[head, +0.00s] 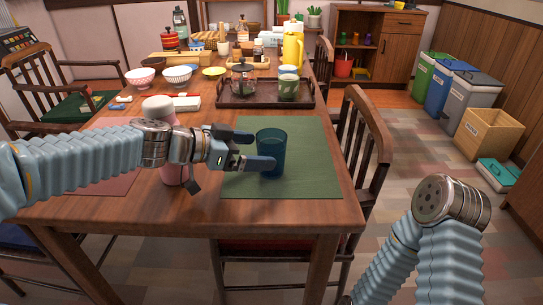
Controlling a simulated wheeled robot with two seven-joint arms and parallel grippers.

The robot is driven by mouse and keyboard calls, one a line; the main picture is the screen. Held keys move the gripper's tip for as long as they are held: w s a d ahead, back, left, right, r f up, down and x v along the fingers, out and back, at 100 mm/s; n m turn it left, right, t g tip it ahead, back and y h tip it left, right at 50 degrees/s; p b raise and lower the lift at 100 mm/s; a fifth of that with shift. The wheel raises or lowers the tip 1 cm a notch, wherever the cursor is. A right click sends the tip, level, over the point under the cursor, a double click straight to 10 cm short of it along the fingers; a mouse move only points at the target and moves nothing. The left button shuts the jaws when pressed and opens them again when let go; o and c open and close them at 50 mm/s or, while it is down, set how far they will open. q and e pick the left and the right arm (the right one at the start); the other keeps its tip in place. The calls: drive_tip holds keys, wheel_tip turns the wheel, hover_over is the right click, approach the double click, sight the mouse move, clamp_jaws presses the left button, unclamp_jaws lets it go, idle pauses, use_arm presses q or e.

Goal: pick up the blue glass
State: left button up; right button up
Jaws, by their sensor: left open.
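The blue glass (273,145) stands upright on the green placemat (312,180) near the front of the wooden table. My left gripper (260,151) is open beside the glass, on its left. One finger overlaps the lower part of the glass in the picture, and the other points at its left side. I cannot tell whether either finger touches the glass. My right arm shows at the lower right, away from the table, but its gripper fingers are not visible.
A dark tray (228,103) with a teapot and cups lies behind the green placemat. A wooden chair (368,140) stands close to the table's right edge. The placemat around the glass is clear.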

sight(272, 151)
use_arm(q)
drive_tip(key=x, duration=0.5)
drive_tip(key=c, duration=1.2)
drive_tip(key=shift+o, duration=0.2)
drive_tip(key=shift+r, duration=0.1)
